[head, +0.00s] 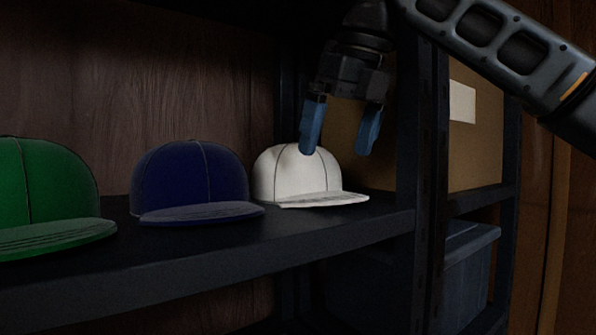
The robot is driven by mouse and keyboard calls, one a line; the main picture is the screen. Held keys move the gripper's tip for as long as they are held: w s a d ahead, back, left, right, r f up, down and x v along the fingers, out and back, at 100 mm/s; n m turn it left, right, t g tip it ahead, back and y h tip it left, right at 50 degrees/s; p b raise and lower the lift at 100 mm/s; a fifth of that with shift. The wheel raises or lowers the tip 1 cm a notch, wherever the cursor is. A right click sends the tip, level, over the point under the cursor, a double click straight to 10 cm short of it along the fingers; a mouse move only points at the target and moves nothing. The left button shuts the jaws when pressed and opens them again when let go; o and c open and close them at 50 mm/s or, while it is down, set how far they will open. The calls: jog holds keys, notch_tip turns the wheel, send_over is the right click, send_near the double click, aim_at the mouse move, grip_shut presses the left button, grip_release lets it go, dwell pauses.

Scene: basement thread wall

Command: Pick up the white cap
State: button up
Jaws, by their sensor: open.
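The white cap (285,178) sits upright on the dark shelf (340,232), right of the blue cap, with its brim pointing to the lower right. My gripper (340,150) hangs down with its blue fingertips spread apart, open and empty. Its left finger covers a small part of the cap's upper right crown in the picture. Its right finger shows to the right of the cap, in front of a cardboard box. I cannot tell whether a finger touches the cap.
A blue cap (190,178) and a green cap (42,190) stand to the left on the same shelf. A cardboard box (478,150) is behind on the right. A dark shelf post (424,200) stands right of my gripper. A grey-blue bin (468,262) is below.

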aim_at(334, 192)
jog(key=shift+w+d+f, duration=0.2)
jog(key=shift+w+d, duration=0.05)
jog(key=shift+d, duration=0.4)
jog(key=shift+w+f, duration=0.15)
jog(key=shift+f, duration=0.1)
jog(key=shift+p+x, duration=0.45)
jog(key=shift+x, duration=3.05)
jog(key=shift+d, duration=0.15)
jog(key=shift+c, duration=0.4)
jog(key=c, duration=0.7)
jog(key=shift+o, duration=0.2)
jog(key=shift+r, duration=0.2)
